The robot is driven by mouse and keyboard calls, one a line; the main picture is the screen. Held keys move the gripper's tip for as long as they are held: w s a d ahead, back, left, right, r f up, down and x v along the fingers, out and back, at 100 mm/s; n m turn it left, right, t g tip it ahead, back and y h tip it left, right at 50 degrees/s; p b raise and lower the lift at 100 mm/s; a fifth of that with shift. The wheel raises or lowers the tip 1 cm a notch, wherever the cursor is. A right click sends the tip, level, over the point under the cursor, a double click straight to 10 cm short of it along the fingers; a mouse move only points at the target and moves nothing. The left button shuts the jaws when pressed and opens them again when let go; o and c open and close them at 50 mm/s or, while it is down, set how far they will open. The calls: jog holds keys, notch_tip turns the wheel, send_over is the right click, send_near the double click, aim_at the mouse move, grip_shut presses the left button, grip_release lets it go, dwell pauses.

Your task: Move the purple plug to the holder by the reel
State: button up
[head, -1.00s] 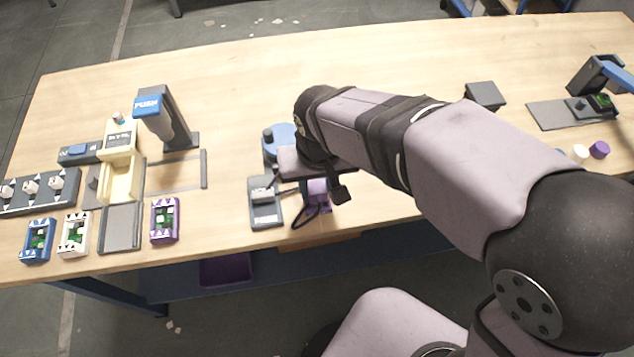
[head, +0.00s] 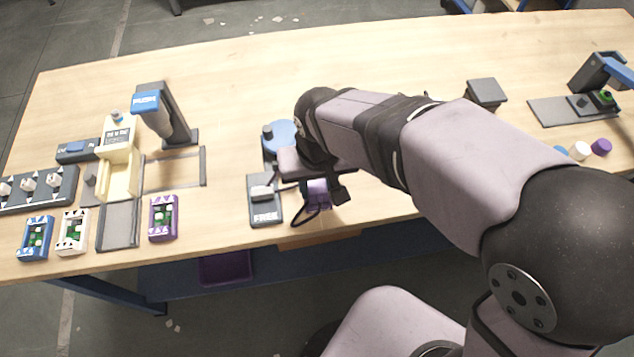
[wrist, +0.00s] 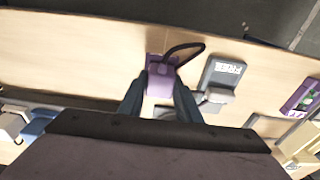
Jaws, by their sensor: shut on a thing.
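The purple plug (head: 318,192) is a small purple block with a black cable loop, close to the table's front edge. In the wrist view the plug (wrist: 160,84) sits between the two fingers of my gripper (wrist: 158,98), which is shut on it. In the head view my wrist hides most of my gripper and part of the plug. A grey holder (head: 265,212) marked FREE, with a light grey piece on it, lies just left of the plug; it also shows in the wrist view (wrist: 222,72). The blue reel (head: 279,136) lies behind the holder, partly hidden by my arm.
A purple box (head: 163,218), a white box (head: 74,232) and a blue box (head: 36,238) stand at the left, near a cream device (head: 118,165) and a post marked PUSH (head: 160,115). A grey block (head: 486,93) stands back right. The back middle is clear.

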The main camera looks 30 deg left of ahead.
aim_at(317, 186)
jog(key=shift+f, duration=0.2)
jog(key=o, duration=1.3)
jog(key=shift+c, duration=0.2)
jog(key=shift+r, duration=0.15)
jog(key=shift+r+p, duration=3.25)
jog(key=shift+r, duration=0.15)
